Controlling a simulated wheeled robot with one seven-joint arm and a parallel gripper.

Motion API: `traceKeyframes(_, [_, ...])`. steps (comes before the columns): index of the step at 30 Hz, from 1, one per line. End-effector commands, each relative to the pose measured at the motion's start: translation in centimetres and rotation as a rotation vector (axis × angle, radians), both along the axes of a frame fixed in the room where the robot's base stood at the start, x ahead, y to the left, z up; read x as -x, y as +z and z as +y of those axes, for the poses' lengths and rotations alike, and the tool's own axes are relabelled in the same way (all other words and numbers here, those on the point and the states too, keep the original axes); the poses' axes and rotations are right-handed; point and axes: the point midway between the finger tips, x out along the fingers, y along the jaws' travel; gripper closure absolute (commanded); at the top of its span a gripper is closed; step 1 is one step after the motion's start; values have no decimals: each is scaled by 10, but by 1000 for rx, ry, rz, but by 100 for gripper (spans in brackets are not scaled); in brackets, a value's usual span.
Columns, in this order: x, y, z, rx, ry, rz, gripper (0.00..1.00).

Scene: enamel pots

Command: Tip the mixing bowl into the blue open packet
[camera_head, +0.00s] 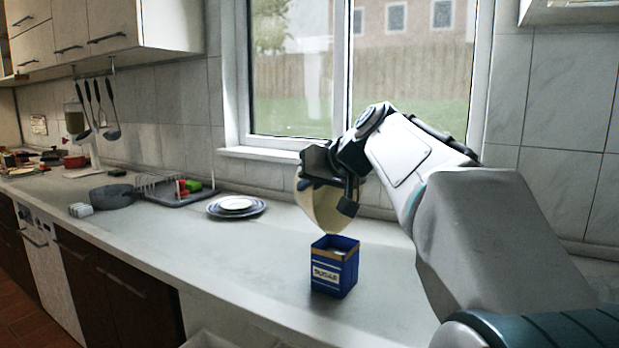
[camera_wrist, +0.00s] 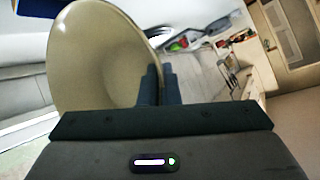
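The cream mixing bowl (camera_head: 318,208) is held in the air, tilted steeply on its side, just above and slightly left of the blue open packet. My gripper (camera_head: 343,190) is shut on the bowl's rim. In the wrist view the bowl (camera_wrist: 95,60) shows its smooth inside, with no contents visible in the part I can see; the gripper's fingers (camera_wrist: 158,85) are at its right edge. The blue open packet (camera_head: 335,267) stands upright on the counter with a white label on its front. A blue corner at the top left of the wrist view is probably the packet (camera_wrist: 30,3).
The counter (camera_head: 240,260) around the packet is clear. Stacked plates (camera_head: 237,205) lie to the left, with a dish rack (camera_head: 175,190) and a grey pot (camera_head: 112,196) beyond. The window sill (camera_head: 270,155) and tiled wall run behind my arm.

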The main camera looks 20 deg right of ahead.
Motion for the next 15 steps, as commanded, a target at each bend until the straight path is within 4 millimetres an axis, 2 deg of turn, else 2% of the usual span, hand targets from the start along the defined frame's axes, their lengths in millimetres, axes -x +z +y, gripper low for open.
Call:
traceKeyframes(1, [0, 6, 0, 7, 0, 6, 100])
traceKeyframes(15, [0, 9, 1, 73, 2, 101, 100])
